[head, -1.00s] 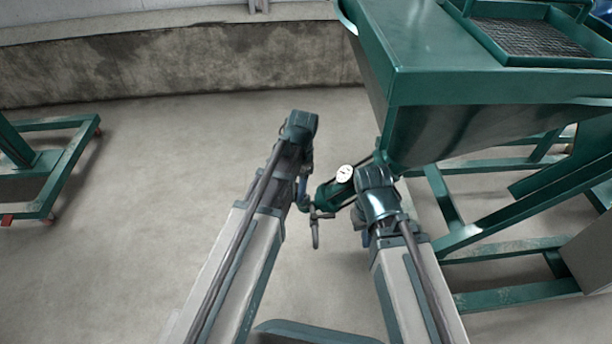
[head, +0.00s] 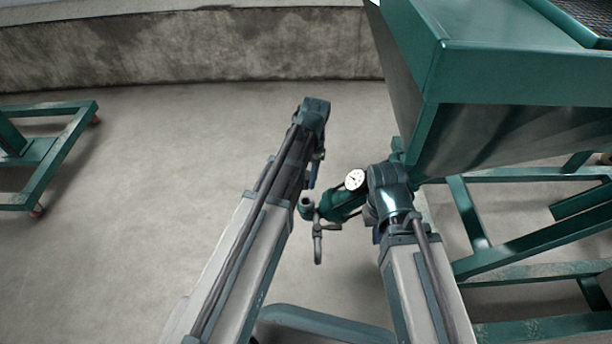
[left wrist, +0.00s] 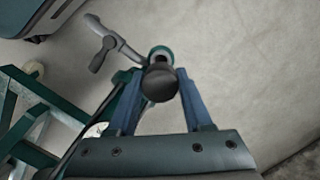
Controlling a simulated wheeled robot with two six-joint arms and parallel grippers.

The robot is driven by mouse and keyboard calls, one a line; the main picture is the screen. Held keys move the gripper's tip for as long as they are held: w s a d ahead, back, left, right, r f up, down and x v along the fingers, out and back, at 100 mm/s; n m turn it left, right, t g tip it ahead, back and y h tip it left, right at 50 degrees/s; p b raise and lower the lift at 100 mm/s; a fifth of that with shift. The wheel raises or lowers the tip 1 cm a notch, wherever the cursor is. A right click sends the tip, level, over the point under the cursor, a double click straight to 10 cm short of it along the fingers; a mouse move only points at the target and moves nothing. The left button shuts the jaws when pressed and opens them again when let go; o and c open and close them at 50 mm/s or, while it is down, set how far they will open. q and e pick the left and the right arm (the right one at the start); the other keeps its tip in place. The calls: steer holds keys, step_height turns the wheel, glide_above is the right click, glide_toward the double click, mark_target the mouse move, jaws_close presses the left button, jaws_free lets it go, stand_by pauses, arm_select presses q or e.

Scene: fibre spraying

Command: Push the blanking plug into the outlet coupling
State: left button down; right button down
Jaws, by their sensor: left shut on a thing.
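In the left wrist view, my left gripper (left wrist: 160,88) has its two blue fingers on either side of a dark round blanking plug (left wrist: 159,84) and is shut on it. The green-rimmed outlet coupling (left wrist: 160,54) shows just beyond the plug, in line with it; whether they touch I cannot tell. In the head view the outlet coupling (head: 306,206) is at the end of the green pipe with the gauge. My left gripper (head: 314,176) is mostly hidden behind its wrist there. My right gripper (head: 372,211) is beside the pipe, its fingers not clear.
A white dial gauge (head: 355,180) sits on the pipe, and a valve handle (head: 318,246) hangs below it. The large green hopper (head: 480,140) and its frame (head: 470,215) stand close on the right. Another green frame (head: 45,165) is far left. Floor between is clear.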

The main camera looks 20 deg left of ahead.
mark_target(306, 189)
arm_select(q)
steer(key=shift+f+b, duration=2.85)
steer(key=shift+f, duration=0.05)
steer(key=shift+f+b, duration=1.6)
steer(key=shift+c, duration=1.2)
jaws_free()
steer(key=shift+r, duration=0.1)
steer(key=r+p, duration=0.4)
steer(key=w+r+p, duration=0.1)
steer(key=r+p, duration=0.4)
steer(key=d+r+p, duration=0.1)
steer(key=r+p, duration=0.3)
steer(key=shift+w+r+p, duration=0.25)
steer(key=shift+w+p, duration=0.1)
steer(key=shift+w, duration=0.05)
steer(key=shift+s, duration=0.1)
